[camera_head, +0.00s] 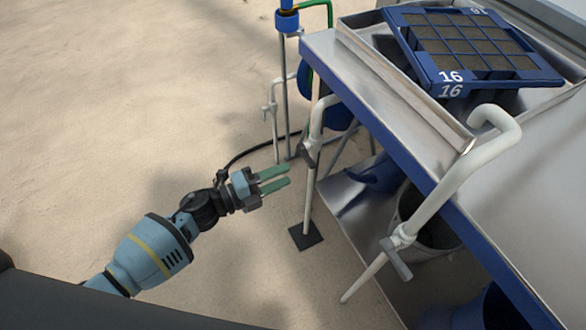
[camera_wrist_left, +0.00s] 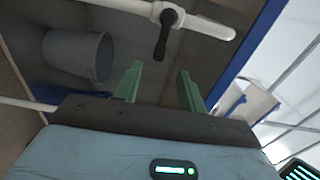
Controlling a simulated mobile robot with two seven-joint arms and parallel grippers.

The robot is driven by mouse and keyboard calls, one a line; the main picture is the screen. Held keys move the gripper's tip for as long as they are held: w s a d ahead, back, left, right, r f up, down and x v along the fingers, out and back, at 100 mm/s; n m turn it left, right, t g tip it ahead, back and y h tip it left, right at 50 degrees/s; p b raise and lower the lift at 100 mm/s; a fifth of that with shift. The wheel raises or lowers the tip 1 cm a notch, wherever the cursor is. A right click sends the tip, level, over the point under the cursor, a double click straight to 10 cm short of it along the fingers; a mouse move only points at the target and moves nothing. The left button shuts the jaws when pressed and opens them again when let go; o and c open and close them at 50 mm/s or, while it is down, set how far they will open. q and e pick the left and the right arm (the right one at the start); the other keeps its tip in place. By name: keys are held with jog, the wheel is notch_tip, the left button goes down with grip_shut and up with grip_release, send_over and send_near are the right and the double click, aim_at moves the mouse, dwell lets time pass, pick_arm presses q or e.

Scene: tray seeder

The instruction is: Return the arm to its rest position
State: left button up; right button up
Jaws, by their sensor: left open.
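My left arm comes in from the lower left in the head view. My left gripper (camera_head: 289,175) has two green fingers, spread apart with nothing between them. It hangs over the sandy floor, left of the metal bench (camera_head: 400,115). In the left wrist view the open green fingers (camera_wrist_left: 158,82) show the empty gap, with a white pipe and a grey bucket beyond. My right gripper is in neither view.
A blue tray marked 16 (camera_head: 558,80) lies on the bench. White pipes with valves (camera_head: 455,185) stand along the bench's near side, right of my left gripper. A grey bucket (camera_wrist_left: 77,53) sits under the bench. The floor (camera_head: 120,110) to the left is clear.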

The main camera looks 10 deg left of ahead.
pick_arm(q)
jog(key=shift+s+a, duration=0.45)
jog(key=shift+a, duration=0.15)
